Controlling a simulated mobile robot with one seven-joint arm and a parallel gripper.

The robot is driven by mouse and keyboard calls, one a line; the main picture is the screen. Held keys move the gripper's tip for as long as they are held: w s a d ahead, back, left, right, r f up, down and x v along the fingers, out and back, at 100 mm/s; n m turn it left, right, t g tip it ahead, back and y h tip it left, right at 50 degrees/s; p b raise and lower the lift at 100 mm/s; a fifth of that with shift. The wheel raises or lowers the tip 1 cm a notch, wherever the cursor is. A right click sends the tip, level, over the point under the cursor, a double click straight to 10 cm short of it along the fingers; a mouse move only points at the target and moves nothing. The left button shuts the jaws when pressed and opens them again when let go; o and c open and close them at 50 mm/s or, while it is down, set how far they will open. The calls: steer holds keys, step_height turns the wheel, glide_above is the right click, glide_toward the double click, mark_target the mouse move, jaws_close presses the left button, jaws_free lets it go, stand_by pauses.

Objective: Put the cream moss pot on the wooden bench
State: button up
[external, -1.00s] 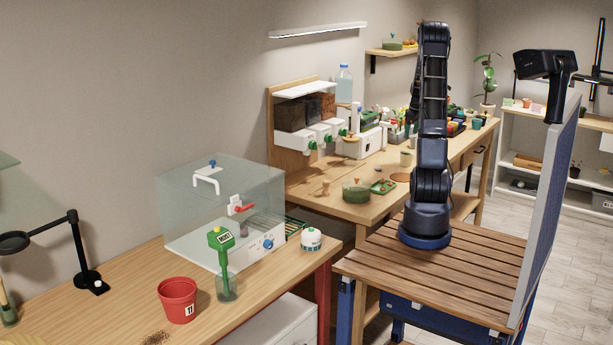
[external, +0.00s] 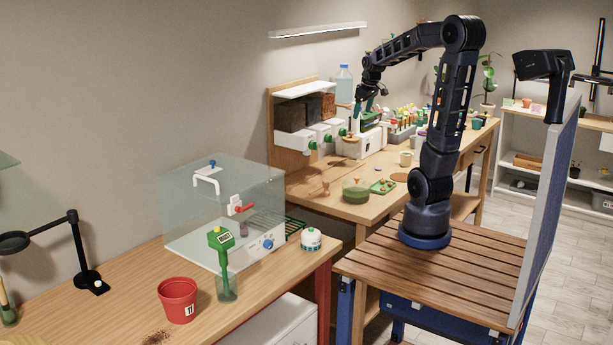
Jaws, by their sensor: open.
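A small cream pot (external: 406,158) stands on the long wooden worktop, right of the white dispenser unit; its contents are too small to tell, so I cannot be sure it is the moss pot. My gripper (external: 364,106) is open, pointing down high over the back of that worktop, near the dispenser unit. It is left of the cream pot and well above it, apart from it. The slatted wooden bench top (external: 470,275) carries my arm's base at its back left; its front part is bare.
A water bottle (external: 344,84) stands at the dispenser. A grey upright panel (external: 545,210) bounds the slatted top's right side.

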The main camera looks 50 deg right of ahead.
steer(key=s+a+t, duration=0.1)
steer(key=s+a, duration=1.3)
steer(key=a, duration=0.4)
steer(key=shift+s+r+t+y, duration=0.15)
steer(key=shift+s+t+y, duration=0.15)
steer(key=shift+s, duration=0.1)
